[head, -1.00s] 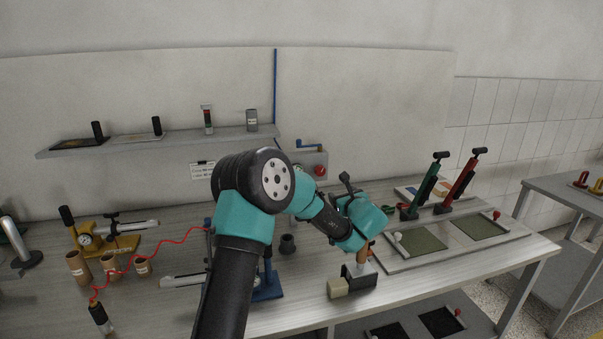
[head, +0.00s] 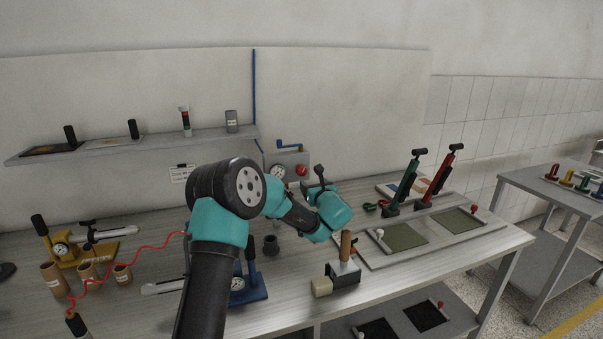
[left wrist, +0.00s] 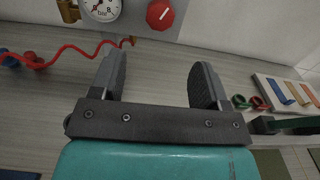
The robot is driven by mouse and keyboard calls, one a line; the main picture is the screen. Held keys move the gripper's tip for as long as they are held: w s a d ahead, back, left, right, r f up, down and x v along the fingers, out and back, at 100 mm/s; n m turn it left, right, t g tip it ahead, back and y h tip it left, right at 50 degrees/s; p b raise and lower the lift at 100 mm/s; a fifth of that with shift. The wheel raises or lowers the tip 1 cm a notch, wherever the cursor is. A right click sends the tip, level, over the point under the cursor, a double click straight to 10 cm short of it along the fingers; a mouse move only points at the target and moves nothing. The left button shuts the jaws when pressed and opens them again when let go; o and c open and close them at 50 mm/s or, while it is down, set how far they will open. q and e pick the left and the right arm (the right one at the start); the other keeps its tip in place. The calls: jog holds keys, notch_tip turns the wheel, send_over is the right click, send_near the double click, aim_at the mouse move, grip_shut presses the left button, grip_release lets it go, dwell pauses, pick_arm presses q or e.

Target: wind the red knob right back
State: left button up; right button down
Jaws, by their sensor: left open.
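The red knob (head: 301,170) sits on the front of a grey box (head: 286,160) at the back of the bench, right of a round gauge (head: 278,170). In the left wrist view the red knob (left wrist: 160,14) shows as a faceted disc with a white mark at the top, beside the white gauge (left wrist: 100,8). My left gripper (left wrist: 160,80) is open and empty, its two fingers spread below the knob and apart from it. In the head view my left wrist hides most of the gripper (head: 304,186), just below and right of the knob. My right gripper is not in view.
A wooden-handled tool (head: 346,246) on a block stands nearer the front. Green (head: 404,180) and red (head: 438,174) lever tools stand right. A red hose (left wrist: 60,52) curls left of the fingers. A blue-handled valve (head: 289,145) tops the grey box.

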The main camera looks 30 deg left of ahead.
aim_at(303, 172)
pick_arm(q)
jog(key=x, duration=1.2)
jog(key=shift+w+a, duration=0.15)
jog(key=shift+a, duration=0.1)
jog(key=shift+c, duration=0.4)
jog(key=c, duration=0.8)
jog(key=shift+n, duration=1.9)
jog(key=shift+c, duration=0.2)
jog(key=o, duration=0.9)
jog(key=shift+d, duration=0.1)
